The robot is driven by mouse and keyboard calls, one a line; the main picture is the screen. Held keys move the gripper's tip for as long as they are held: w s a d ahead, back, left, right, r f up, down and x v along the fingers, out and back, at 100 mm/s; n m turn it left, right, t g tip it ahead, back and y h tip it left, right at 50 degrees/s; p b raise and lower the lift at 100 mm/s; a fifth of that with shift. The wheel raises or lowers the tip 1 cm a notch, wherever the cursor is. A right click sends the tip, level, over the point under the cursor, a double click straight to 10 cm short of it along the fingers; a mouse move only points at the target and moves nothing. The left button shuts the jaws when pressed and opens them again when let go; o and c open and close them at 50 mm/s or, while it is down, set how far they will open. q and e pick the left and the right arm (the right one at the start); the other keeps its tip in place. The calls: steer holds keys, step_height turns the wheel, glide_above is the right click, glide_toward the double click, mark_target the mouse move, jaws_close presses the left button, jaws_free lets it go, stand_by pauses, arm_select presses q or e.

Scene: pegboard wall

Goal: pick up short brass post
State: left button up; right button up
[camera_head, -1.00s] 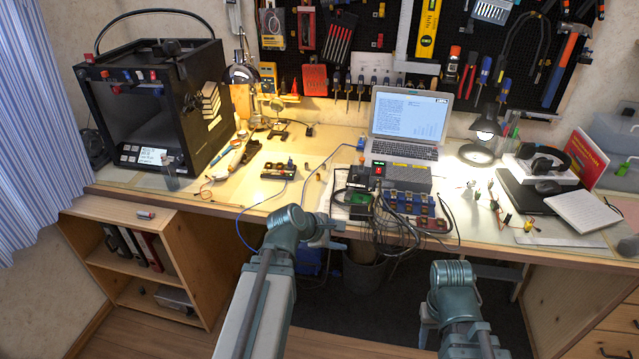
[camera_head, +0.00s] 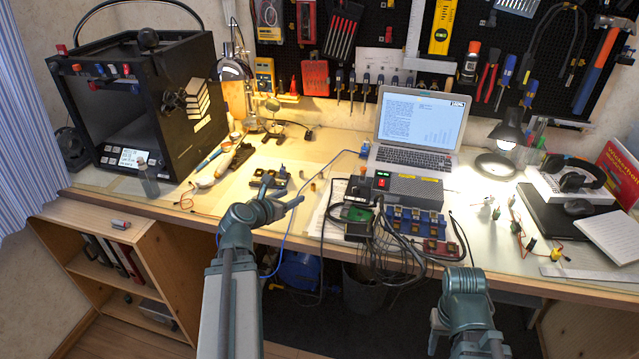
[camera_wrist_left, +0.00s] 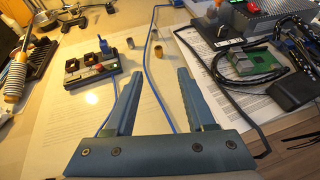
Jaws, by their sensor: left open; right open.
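A short brass post (camera_wrist_left: 158,51) stands on the desk in the left wrist view, just beyond and between my left gripper's fingertips. In the head view a small brass post (camera_head: 313,187) shows just right of that gripper. Smaller, darker cylinders stand nearby in the wrist view, one to the left (camera_wrist_left: 130,43) and one behind (camera_wrist_left: 154,34); their material is hard to tell. My left gripper (camera_head: 282,190) is open and empty over the desk's front part; its fingers also show in the wrist view (camera_wrist_left: 160,73). My right gripper (camera_head: 436,322) is low, in front of the desk, partly hidden by its arm.
A blue cable (camera_wrist_left: 152,68) runs beside the post. A small switch module (camera_wrist_left: 91,68) lies left. A power supply (camera_head: 408,188), circuit board (camera_head: 358,214) and black cables crowd the right. The laptop (camera_head: 415,130) is behind. Paper-covered desk around the post is fairly clear.

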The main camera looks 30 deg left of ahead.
arm_select(q)
steer(key=shift+w+a, duration=0.15)
steer(key=b, duration=0.3)
glide_toward(312, 186)
steer(key=x, duration=0.3)
steer(key=shift+w+f, duration=0.1)
steer(key=shift+w, duration=0.35)
steer(key=b+x, duration=0.2)
steer(key=x, duration=0.3)
steer(key=shift+w+f+b, duration=0.1)
steer(key=shift+f+b, duration=0.1)
steer(key=shift+b, duration=0.15)
jaws_close()
